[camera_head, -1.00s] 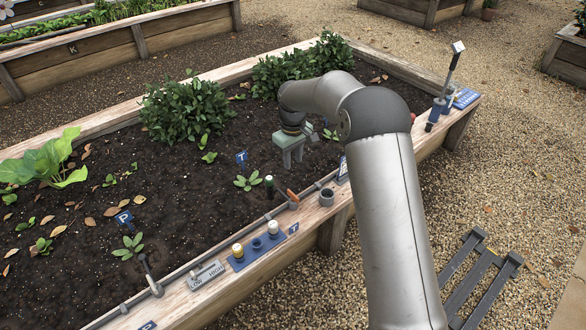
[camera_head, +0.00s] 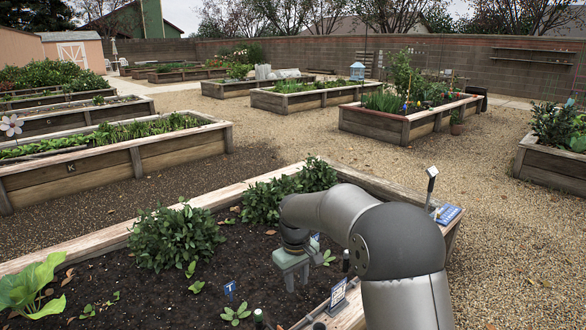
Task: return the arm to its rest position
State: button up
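My arm (camera_head: 405,300) rises from the lower right of the head view, bends at a dark grey elbow and reaches left over the near raised bed (camera_head: 100,240). My gripper (camera_head: 297,279) hangs from its end, fingers pointing down, above the dark soil. Its two fingers stand apart with nothing visible between them. It is in front of the leafy bushes (camera_head: 178,238) and right of a small blue T marker (camera_head: 231,290). Whether the fingertips touch anything below is hard to tell, but they look clear of the soil.
A small sign (camera_head: 338,294) stands on the bed's near rim, close to the arm. A tool upright in a holder (camera_head: 431,188) and a blue label (camera_head: 447,214) are at the right corner. Gravel paths (camera_head: 510,260) are open. Other raised beds (camera_head: 120,150) stand farther back.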

jog(key=s+d+r+m+p, duration=0.2)
jog(key=s+d+r+p, duration=0.3)
jog(key=s+r, duration=0.4)
jog(key=s+d+r+m+p, duration=0.2)
jog(key=s+d+r+p, duration=0.3)
jog(key=s+r, duration=0.45)
jog(key=s+d+r+m+p, duration=0.2)
jog(key=s+d+m+p, duration=0.1)
jog(key=s, duration=1.1)
jog(key=shift+s+d+p, duration=0.15)
jog(key=shift+s+p, duration=0.1)
jog(key=shift+p, duration=0.65)
notch_tip(320, 180, down, 39)
jog(key=d+b, duration=0.1)
jog(key=b, duration=3.6)
jog(key=shift+f+g, duration=0.15)
jog(key=shift+g, duration=0.15)
jog(key=shift+w, duration=0.1)
